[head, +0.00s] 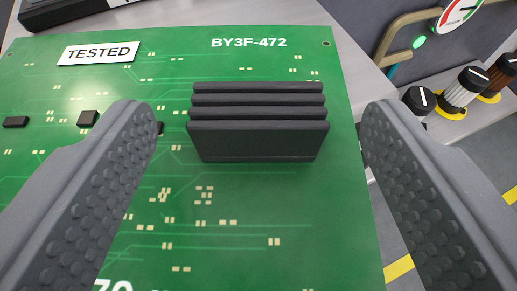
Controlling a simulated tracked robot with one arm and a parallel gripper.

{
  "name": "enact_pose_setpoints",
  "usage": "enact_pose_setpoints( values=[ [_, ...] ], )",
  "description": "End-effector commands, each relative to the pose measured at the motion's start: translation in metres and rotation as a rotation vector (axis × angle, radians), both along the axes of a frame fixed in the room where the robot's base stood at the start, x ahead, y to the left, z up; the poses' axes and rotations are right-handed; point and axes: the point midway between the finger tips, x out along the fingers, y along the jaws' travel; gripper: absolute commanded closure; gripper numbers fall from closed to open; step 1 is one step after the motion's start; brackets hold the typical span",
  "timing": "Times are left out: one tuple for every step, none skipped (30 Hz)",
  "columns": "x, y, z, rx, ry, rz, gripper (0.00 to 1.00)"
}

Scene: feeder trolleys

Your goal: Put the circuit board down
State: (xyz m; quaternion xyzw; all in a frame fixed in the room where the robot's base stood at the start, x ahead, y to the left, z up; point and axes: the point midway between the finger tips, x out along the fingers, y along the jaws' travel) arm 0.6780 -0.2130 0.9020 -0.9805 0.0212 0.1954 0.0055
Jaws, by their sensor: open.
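The green circuit board (250,210) fills the middle and left of the head view. It bears a white "TESTED" label, the print "BY3F-472" and a black finned block (258,140). The board appears to lie on a light grey surface. My gripper (260,120) is open, with one studded finger on each side of the finned block and clear gaps between. Neither finger touches the block. The left finger is over the board and the right finger is by its right edge. The board's near edge is out of view.
A light grey surface (225,13) shows behind the board, with a dark object (60,12) at the back left. At the right are a round gauge (458,12), a brass-coloured bar, a green light and several knobs (462,88). Floor with yellow marking shows at lower right.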

Motion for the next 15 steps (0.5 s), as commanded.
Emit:
enact_pose_setpoints(
  values=[
    [-0.005, -0.001, 0.004, 0.000, -0.002, -0.001, 0.33],
    [-0.008, -0.001, 0.006, -0.001, -0.003, -0.002, 0.33],
    [-0.013, 0.000, 0.009, -0.002, -0.004, -0.001, 0.33],
    [-0.017, 0.000, 0.011, -0.003, -0.005, -0.001, 0.33],
    [-0.021, 0.000, 0.012, -0.002, -0.004, -0.001, 0.33],
    [-0.028, 0.000, 0.014, -0.001, -0.002, -0.002, 0.33],
    [-0.033, 0.001, 0.015, 0.000, 0.000, -0.001, 0.33],
    [-0.038, 0.001, 0.017, 0.001, 0.000, -0.001, 0.33],
    [-0.044, 0.001, 0.020, 0.000, -0.001, -0.002, 0.33],
    [-0.048, 0.001, 0.022, -0.001, -0.002, -0.002, 0.33],
    [-0.053, 0.001, 0.025, -0.001, -0.002, -0.003, 0.33],
    [-0.059, 0.001, 0.027, -0.001, -0.002, -0.003, 0.33],
    [-0.064, 0.001, 0.028, 0.000, 0.000, -0.003, 0.33],
    [-0.068, 0.002, 0.029, 0.000, 0.001, -0.002, 0.33],
    [-0.074, 0.003, 0.031, 0.001, 0.002, -0.001, 0.33]
  ],
)
